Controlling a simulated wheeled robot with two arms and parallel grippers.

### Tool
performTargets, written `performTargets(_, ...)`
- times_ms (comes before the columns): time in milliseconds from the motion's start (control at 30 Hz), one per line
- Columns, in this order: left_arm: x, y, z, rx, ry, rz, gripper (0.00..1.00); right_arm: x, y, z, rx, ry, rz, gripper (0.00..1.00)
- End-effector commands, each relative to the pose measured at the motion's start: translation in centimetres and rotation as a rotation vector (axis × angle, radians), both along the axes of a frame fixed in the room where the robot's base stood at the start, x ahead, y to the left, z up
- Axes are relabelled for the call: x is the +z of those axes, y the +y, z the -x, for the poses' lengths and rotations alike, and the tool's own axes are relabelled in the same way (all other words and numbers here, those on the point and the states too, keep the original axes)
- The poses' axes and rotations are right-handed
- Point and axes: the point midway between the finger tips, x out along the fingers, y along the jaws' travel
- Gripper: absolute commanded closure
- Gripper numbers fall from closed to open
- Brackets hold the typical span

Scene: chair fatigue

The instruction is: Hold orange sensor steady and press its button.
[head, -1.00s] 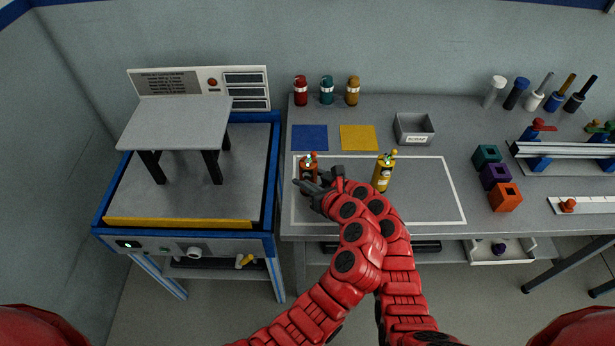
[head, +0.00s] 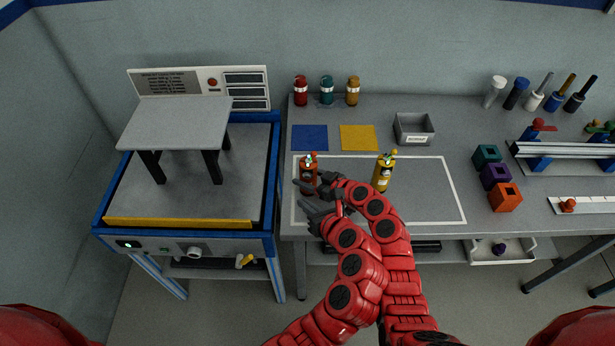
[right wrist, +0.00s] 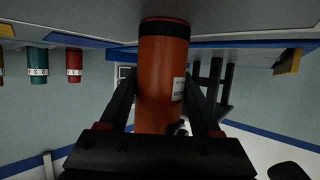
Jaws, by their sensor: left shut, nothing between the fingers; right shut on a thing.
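The orange sensor (head: 308,164) is a small orange cylinder with a dark band and a green-lit top. It stands upright at the left of the white-outlined area. My right gripper (head: 307,185) is shut on its body, and the right wrist view shows the orange sensor (right wrist: 163,80) between both fingers (right wrist: 162,100). My left gripper (head: 303,206) is shut and empty, lower in the head view and apart from the sensor. The sensor's button is too small to make out clearly. A similar yellow sensor (head: 383,174) stands upright to the right.
Blue (head: 309,138) and yellow (head: 359,138) mats lie behind the outlined area, with a grey scrap bin (head: 414,128) beside them. Several bottles line the back edge. A test machine (head: 190,190) stands at the left. My forearms cross in front of the bench.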

Motion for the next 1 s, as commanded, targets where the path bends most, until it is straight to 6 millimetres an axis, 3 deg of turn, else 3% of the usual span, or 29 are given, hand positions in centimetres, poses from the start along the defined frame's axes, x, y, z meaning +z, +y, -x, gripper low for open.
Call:
performTargets(267,0.0,0.0,0.0,0.001,0.0,-0.001,1.0,0.0,0.0,0.0,0.0,0.0,0.0,0.99)
performTargets(300,0.0,0.0,0.0,0.001,0.0,-0.001,1.0,0.0,0.0,0.0,0.0,0.0,0.0,0.32)
performTargets(467,0.0,0.0,0.0,0.001,0.0,-0.001,1.0,0.0,0.0,0.0,0.0,0.0,0.0,0.04)
performTargets(800,0.0,0.0,0.0,0.001,0.0,-0.001,1.0,0.0,-0.1,0.1,0.0,0.0,0.0,0.01)
performTargets(1000,0.0,0.0,0.0,0.001,0.0,-0.001,1.0,0.9,-1.6,1.3,-0.002,-0.004,0.001,0.01)
